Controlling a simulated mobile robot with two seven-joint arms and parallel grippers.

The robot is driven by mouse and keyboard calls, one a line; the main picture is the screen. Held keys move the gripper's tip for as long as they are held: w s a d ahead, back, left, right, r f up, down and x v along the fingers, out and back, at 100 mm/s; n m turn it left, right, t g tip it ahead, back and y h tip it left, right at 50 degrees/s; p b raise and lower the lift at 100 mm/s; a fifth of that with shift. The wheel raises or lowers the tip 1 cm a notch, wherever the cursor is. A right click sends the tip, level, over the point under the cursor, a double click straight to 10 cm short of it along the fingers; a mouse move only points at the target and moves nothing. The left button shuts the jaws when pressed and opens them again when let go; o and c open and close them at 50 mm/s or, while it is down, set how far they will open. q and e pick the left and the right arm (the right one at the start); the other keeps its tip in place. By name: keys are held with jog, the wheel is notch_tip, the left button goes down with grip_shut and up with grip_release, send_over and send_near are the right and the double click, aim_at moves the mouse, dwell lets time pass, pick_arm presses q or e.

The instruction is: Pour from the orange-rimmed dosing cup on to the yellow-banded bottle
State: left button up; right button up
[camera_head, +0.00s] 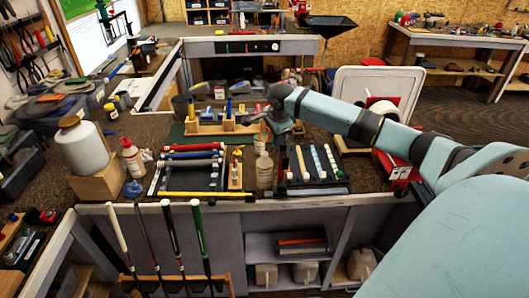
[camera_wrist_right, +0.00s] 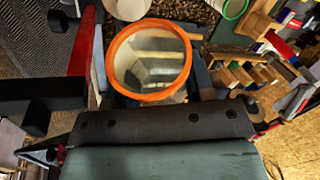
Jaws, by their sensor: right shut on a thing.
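The orange-rimmed dosing cup (camera_wrist_right: 150,62) fills the upper middle of the right wrist view, its round mouth facing the camera. I cannot tell how much it holds. In the head view the cup (camera_head: 264,131) shows small beside my right gripper (camera_head: 272,128), which is shut on it above the bench. A pale, clear bottle (camera_head: 264,171) stands upright on the bench below the cup, apart from it. Its yellow band cannot be made out, so I cannot tell whether it is the named bottle. My left gripper is not in view.
A dark tray of coloured grips (camera_head: 190,170) lies left of the pale bottle, and a tray of light strips (camera_head: 318,163) lies right. A wooden rack (camera_head: 222,126) stands behind. A red-capped bottle (camera_head: 132,157) and a large white container (camera_head: 83,148) stand farther left.

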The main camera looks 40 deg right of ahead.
jog(key=shift+f+y, duration=0.1)
jog(key=shift+y, duration=0.9)
jog(key=shift+a, duration=0.1)
jog(key=r+y, duration=0.1)
jog(key=y, duration=0.1)
jog(key=a+r+t+y, duration=0.1)
jog(key=r, duration=0.1)
jog(key=shift+w+m+y, duration=0.1)
jog(key=shift+m+y, duration=0.3)
jog(key=shift+a+t+y, duration=0.3)
jog(key=shift+a+y, duration=0.05)
jog(key=shift+y, duration=0.75)
jog(key=shift+w+a+r+m+t+y, duration=0.2)
jog(key=shift+r+m+t+y, duration=0.1)
jog(key=shift+y, duration=0.5)
